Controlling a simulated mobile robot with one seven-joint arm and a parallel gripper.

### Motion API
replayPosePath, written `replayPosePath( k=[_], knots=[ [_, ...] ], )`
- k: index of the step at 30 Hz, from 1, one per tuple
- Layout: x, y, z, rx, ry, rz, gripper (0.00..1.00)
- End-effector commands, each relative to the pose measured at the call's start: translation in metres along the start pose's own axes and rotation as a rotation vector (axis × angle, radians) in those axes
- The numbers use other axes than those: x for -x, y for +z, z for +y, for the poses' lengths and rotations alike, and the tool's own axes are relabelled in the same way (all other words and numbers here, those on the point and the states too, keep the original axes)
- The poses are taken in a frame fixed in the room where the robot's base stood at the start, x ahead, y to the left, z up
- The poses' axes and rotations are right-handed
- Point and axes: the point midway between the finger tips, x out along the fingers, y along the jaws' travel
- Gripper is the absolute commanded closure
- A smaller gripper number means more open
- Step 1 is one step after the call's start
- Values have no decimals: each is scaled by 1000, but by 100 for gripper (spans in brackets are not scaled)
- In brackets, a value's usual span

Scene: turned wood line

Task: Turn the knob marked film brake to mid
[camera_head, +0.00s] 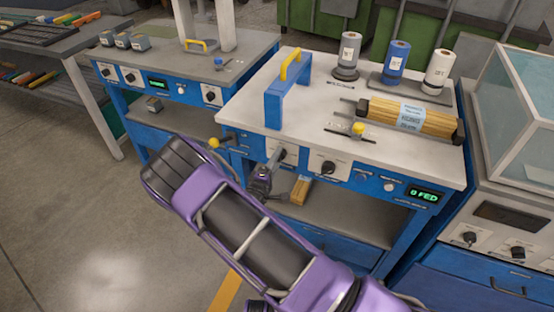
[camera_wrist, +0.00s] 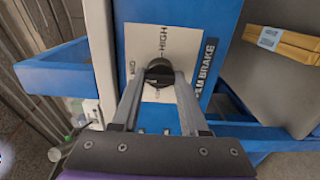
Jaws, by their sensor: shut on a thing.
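The film brake knob (camera_wrist: 159,72) is a round black knob on a white plate (camera_wrist: 185,45) on the blue front of the bench. In the wrist view the plate reads HIGH at the top and MID at the left. My gripper (camera_wrist: 158,80) is shut on the knob, one finger on each side. I cannot tell which mark the knob's pointer faces. In the head view my gripper (camera_head: 273,162) reaches the bench front, and the knob itself is hidden there.
A second black knob (camera_head: 328,168) sits on a white plate to the right. A green display (camera_head: 424,194) reads 0 FED. A yellow-topped blue handle frame (camera_head: 288,88) and a film-wrapped wood bundle (camera_head: 410,115) are on the worktop. A lower shelf (camera_head: 325,215) lies below.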

Motion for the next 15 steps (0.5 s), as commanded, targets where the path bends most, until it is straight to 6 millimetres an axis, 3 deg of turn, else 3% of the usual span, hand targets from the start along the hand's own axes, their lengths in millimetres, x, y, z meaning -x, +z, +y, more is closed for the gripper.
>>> replayPosePath(
  k=[7, 8, 12, 15],
  knots=[
    [0, 0, 0, 1, 0, 0, 100],
    [0, 0, 0, 1, 0, 0, 51],
    [0, 0, 0, 1, 0, 0, 26],
    [0, 0, 0, 1, 0, 0, 26]
  ],
)
